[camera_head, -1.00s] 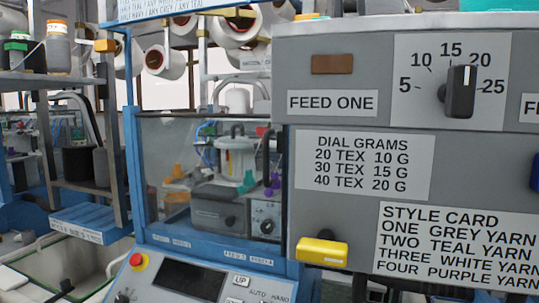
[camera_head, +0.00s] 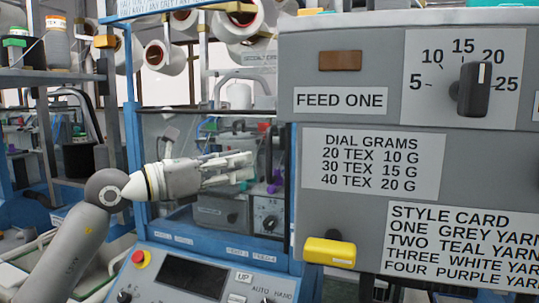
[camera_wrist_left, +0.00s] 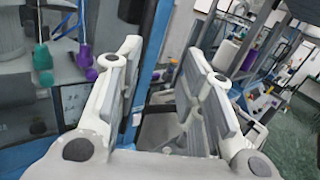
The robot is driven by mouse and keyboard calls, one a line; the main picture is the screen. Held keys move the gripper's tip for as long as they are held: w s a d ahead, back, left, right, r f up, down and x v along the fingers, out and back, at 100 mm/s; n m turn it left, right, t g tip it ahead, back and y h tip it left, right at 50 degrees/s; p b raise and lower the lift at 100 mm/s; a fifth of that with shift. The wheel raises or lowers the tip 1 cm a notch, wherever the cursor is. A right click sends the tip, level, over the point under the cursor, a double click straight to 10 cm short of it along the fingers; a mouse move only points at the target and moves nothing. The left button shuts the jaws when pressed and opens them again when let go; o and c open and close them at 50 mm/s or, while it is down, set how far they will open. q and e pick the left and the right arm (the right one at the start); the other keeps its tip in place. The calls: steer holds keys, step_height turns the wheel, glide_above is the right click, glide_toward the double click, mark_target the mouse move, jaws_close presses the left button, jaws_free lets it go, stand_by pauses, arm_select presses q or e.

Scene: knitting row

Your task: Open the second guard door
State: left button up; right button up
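A clear guard door (camera_head: 165,135) in a blue frame stands at the centre left of the head view and looks closed. A dark upright handle (camera_head: 268,153) shows at its right side, beside the grey panel. My left gripper (camera_head: 247,168) is in front of the door, its fingers pointing right towards the handle. A small gap seems to remain between fingertips and handle. In the left wrist view the gripper (camera_wrist_left: 163,52) has its fingers apart with nothing clearly between them. My right gripper is not in view.
A grey panel (camera_head: 360,220) with a tension dial (camera_head: 473,90), cards and a yellow lever (camera_head: 330,252) fills the right side. Below the door is a blue control console (camera_head: 195,278) with a red button (camera_head: 141,258). Shelves with yarn cones stand at the left.

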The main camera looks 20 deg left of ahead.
arm_select(q)
steer(key=a+y, duration=0.1)
steer(key=a, duration=0.1)
steer(key=r+p, duration=0.1)
steer(key=p, duration=0.3)
glide_above(269, 176)
steer(key=a, duration=0.1)
steer(key=shift+w+d+f, duration=0.15)
steer(key=shift+w+d, duration=0.25)
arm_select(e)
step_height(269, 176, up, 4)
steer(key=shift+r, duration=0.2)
arm_select(q)
steer(key=shift+c, duration=0.3)
jaws_close()
